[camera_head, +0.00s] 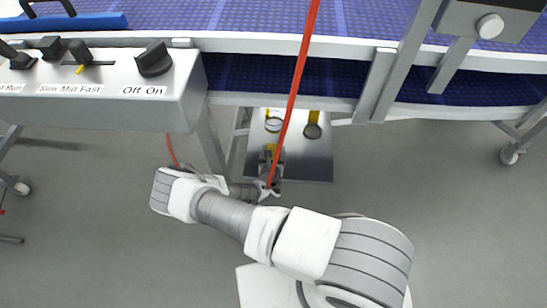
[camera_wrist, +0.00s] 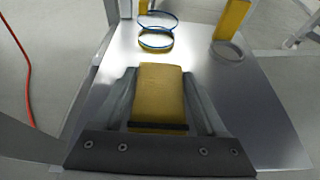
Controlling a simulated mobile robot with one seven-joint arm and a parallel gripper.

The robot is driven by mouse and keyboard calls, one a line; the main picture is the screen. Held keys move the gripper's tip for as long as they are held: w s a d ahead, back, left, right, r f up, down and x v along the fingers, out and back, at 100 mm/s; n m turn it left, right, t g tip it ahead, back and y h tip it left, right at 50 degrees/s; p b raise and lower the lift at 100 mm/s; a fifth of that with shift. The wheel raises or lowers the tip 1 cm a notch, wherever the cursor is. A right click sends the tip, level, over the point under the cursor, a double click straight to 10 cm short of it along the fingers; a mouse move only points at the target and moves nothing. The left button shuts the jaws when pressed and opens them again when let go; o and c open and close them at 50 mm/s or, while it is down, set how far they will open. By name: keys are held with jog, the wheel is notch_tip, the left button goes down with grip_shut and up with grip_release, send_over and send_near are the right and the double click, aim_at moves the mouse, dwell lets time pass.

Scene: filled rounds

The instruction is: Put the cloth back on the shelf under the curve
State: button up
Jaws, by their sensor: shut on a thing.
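My gripper (camera_wrist: 158,105) is shut on a yellow cloth (camera_wrist: 160,88), a flat folded pad between the two fingers in the wrist view. The grey metal shelf (camera_wrist: 268,115) lies beneath and around it in that view. Whether the cloth touches the shelf is hard to tell. In the head view the shelf (camera_head: 312,160) shows below the conveyor, and my gripper (camera_head: 270,165) reaches over its left part. The cloth is mostly hidden there by the gripper.
A blue-rimmed ring (camera_wrist: 157,38) and a grey ring (camera_wrist: 228,50) are on the far part of the shelf, near yellow upright pieces (camera_wrist: 232,18). A red cord (camera_head: 297,85) hangs across the head view. The control box (camera_head: 110,90) and conveyor (camera_head: 290,45) are above.

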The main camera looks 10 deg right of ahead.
notch_tip(320, 180, down, 3)
jog(key=shift+f+b, duration=0.1)
jog(key=shift+b, duration=0.4)
jog(key=o, duration=1.3)
jog(key=shift+s+r, duration=0.25)
jog(key=shift+s, duration=0.05)
jog(key=p+v, duration=0.3)
jog(key=v, duration=0.8)
jog(key=shift+s, duration=0.2)
